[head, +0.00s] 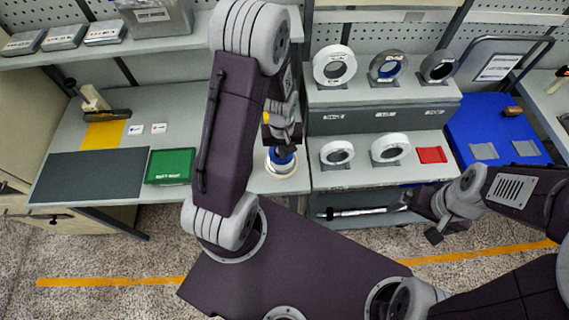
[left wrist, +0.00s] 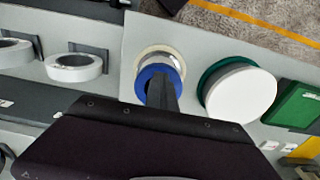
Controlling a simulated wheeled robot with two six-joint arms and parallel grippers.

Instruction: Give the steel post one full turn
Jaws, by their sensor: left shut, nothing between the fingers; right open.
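The steel post (left wrist: 166,61) shows in the left wrist view as a short silver cylinder on a cream round base, with a blue band (left wrist: 150,73) at its near side. In the head view the blue band and pale base (head: 284,172) stand at the table's right end, partly behind my left arm. My left gripper (head: 283,148) points down right over the blue band, its fingers shut with nothing between them. The dark fingers (left wrist: 162,94) overlap the band in the left wrist view; I cannot tell whether they touch it. My right gripper (head: 435,230) is open and empty, low at the right, away from the post.
A white disc with a green rim (left wrist: 240,92) stands close beside the post. A green box (head: 170,166) and a dark mat (head: 88,176) lie farther left. Shelves at the right hold several rings, such as a white one (head: 334,65). A blue cart (head: 490,130) stands beyond.

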